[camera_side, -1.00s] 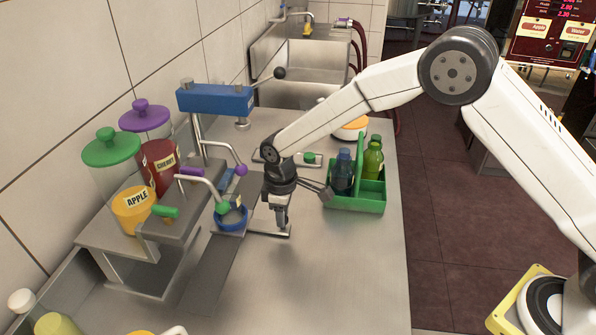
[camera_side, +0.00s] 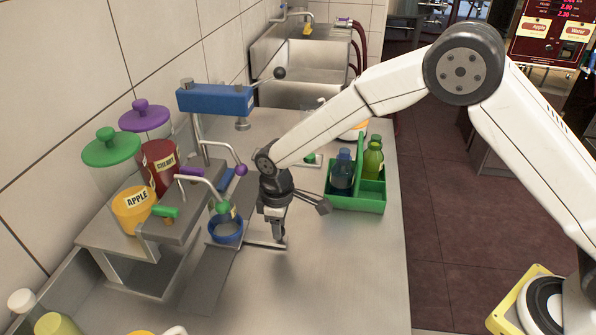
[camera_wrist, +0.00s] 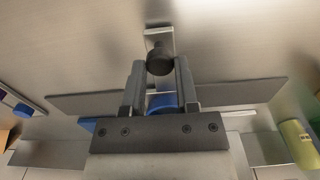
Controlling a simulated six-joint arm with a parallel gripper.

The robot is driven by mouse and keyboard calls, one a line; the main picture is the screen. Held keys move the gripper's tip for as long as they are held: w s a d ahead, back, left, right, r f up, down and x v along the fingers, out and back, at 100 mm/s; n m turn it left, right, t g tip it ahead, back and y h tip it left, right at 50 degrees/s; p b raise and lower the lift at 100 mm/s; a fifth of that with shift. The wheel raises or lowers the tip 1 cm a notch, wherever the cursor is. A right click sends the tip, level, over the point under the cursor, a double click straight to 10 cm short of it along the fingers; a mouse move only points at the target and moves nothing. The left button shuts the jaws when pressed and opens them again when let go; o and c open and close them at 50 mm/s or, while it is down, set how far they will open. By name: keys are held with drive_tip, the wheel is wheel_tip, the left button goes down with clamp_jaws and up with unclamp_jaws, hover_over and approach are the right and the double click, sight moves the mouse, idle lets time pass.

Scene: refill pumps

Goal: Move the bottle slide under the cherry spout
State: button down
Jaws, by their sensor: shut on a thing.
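The bottle slide is a blue ring holder (camera_side: 226,231) on a dark flat rail (camera_side: 205,285), with a metal arm (camera_side: 262,244) reaching to the right. My gripper (camera_side: 279,235) is shut at the arm's outer end. In the wrist view the fingers (camera_wrist: 159,72) stand on both sides of a dark round knob (camera_wrist: 160,58), and part of the blue holder (camera_wrist: 163,102) shows between them. The purple-tipped cherry spout (camera_side: 241,170) is farther back than the holder. The holder sits just below the green-tipped apple spout (camera_side: 222,207). What is inside the holder is unclear.
The cherry jar (camera_side: 158,165) and apple jar (camera_side: 135,208) stand on a metal stand at left. A blue lever press (camera_side: 215,99) stands behind. A green caddy with bottles (camera_side: 357,195) is right of my gripper.

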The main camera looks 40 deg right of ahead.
drive_tip(key=shift+s+a, duration=0.7)
drive_tip(key=shift+c, duration=1.4)
unclamp_jaws()
drive_tip(key=shift+r, duration=0.1)
wheel_tip(320, 180, up, 8)
drive_tip(key=shift+f, duration=0.2)
